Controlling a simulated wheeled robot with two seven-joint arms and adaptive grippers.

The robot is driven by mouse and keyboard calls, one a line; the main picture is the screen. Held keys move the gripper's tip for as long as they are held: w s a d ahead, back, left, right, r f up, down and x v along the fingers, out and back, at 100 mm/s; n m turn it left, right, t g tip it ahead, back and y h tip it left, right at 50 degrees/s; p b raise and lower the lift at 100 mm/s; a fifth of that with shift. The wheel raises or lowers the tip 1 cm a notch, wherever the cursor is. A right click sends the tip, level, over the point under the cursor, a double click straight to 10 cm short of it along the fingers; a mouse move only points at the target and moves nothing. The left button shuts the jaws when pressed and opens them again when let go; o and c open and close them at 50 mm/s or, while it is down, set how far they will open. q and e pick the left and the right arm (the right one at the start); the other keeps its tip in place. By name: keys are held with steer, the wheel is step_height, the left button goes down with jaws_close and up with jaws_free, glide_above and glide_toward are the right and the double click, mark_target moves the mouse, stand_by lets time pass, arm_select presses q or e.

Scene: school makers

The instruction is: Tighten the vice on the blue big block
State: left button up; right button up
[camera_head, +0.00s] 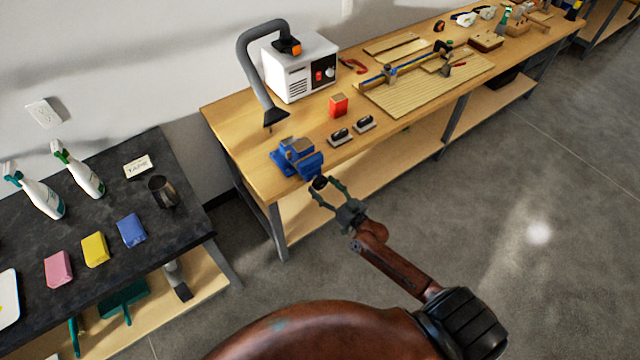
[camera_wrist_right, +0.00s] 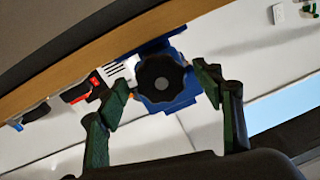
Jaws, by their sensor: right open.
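The blue vice (camera_head: 284,162) is fixed at the front left corner of the wooden workbench. Its round black knob (camera_head: 320,183) faces outward over the edge; it also shows in the right wrist view (camera_wrist_right: 160,77). A blue shape sits at the vice's jaws, but I cannot tell the big block apart from the vice body. My right gripper (camera_head: 325,191) is at the knob, with its open fingers (camera_wrist_right: 163,88) on either side of it. Gaps show between the fingers and the knob in the wrist view. My left gripper is out of view.
A dark table at the left holds spray bottles, sponges and a cup (camera_head: 162,192). The floor right of the bench is clear.

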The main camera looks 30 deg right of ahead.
steer(key=shift+w+a, duration=0.15)
steer(key=shift+w, duration=0.95)
steer(key=c, duration=1.2)
steer(key=shift+o, duration=0.2)
steer(key=shift+m+b, duration=0.35)
steer(key=shift+m, duration=1.15)
steer(key=o, duration=1.2)
steer(key=shift+c, duration=0.2)
